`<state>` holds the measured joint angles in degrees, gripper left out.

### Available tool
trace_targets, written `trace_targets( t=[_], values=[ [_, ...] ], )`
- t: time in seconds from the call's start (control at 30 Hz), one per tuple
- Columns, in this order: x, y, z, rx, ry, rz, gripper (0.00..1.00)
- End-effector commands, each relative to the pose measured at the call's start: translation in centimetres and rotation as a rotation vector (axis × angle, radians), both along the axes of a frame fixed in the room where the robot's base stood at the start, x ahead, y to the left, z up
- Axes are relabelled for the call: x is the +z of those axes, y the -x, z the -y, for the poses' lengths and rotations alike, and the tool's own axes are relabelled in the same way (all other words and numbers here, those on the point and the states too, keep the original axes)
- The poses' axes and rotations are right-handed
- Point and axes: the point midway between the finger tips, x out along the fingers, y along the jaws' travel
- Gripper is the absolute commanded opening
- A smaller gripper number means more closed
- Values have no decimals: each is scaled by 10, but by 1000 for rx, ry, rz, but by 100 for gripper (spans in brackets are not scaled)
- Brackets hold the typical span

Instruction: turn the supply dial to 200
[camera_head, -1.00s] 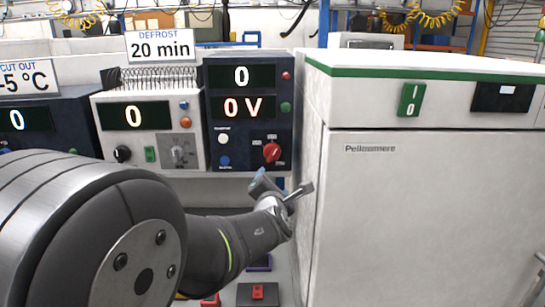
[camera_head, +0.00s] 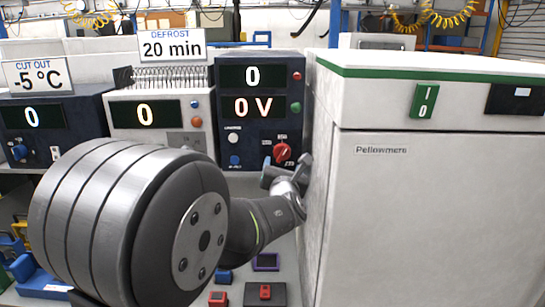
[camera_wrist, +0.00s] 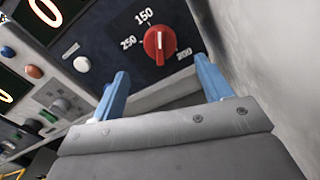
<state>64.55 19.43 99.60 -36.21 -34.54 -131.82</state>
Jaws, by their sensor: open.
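The red supply dial (camera_head: 282,152) sits at the lower right of the dark blue supply unit's front (camera_head: 227,147). In the wrist view the red dial (camera_wrist: 160,46) shows a white line lying nearly upright, with 150 above, 250 to the left and 200 to the lower right. Which label the line marks is hard to tell. The display reads 0 and 0 V. My gripper (camera_head: 287,166) is open and empty just below and in front of the dial. In the wrist view its two blue fingers (camera_wrist: 160,72) are spread left and right below the dial, apart from it.
A large white cabinet (camera_head: 435,210) stands close to the right of the gripper. A white supply unit (camera_head: 160,115) and another dark unit (camera_head: 85,112) stand to the left. A white knob (camera_wrist: 81,64) sits left of the dial. Small coloured parts lie below.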

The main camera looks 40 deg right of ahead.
Motion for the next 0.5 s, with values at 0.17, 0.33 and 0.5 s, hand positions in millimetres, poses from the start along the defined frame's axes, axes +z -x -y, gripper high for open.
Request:
trace_targets(
  t=[0.17, 0.33, 0.5],
  values=[
    [-1, -26, 26, 1, -1, 0, 71],
    [0, -45, 44, 1, 0, 1, 71],
    [0, -54, 54, -1, -1, 0, 71]
  ],
)
